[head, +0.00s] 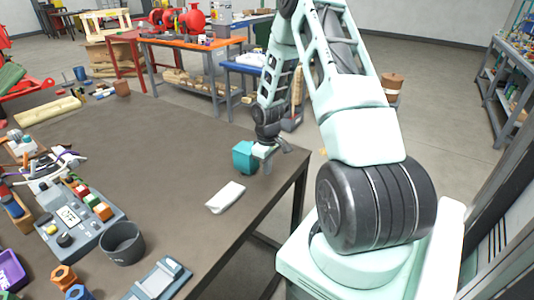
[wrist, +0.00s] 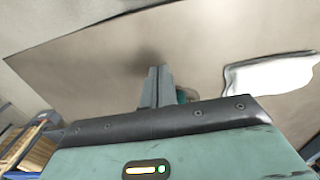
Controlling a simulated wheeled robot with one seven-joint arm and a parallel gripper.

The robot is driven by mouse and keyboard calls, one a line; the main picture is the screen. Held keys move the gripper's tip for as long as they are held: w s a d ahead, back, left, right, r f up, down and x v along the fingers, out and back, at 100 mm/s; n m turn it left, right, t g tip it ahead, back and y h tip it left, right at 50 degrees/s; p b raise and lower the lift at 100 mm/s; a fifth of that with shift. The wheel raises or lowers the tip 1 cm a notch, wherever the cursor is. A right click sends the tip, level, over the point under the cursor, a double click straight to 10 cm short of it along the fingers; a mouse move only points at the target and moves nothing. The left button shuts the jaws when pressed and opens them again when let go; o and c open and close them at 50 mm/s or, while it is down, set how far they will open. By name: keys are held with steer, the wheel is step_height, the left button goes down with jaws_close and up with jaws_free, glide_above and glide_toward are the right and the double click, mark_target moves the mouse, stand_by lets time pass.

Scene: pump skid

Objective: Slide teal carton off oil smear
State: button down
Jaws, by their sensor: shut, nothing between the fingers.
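The teal carton (head: 244,157) stands on the brown table near its right edge in the head view. My gripper (head: 267,165) is shut and empty, low over the table just right of the carton; whether it touches the carton I cannot tell. In the wrist view my shut fingers (wrist: 160,72) hide most of the carton, and only a teal sliver (wrist: 181,96) shows beside them. A dark blurred patch (wrist: 150,57) lies on the table beyond the fingertips; I cannot tell whether it is oil or shadow. No clear smear shows in the head view.
A white flat object (head: 226,197) lies on the table in front of the carton. A dark grey cup (head: 122,243) and a control box (head: 75,222) with coloured buttons stand at the left front. The table's middle (head: 150,150) is clear. The table edge is close on the right.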

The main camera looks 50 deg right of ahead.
mark_target(258, 173)
steer(key=shift+w+a+f+p, duration=0.1)
steer(key=shift+w+f+p, duration=0.1)
steer(key=shift+w, duration=0.5)
steer(key=shift+w+f+p, duration=0.15)
steer(key=shift+w+p, duration=0.1)
steer(key=shift+w, duration=0.4)
steer(key=shift+w+a+f+p, duration=0.1)
steer(key=shift+w+f+p, duration=0.1)
steer(key=shift+w, duration=0.5)
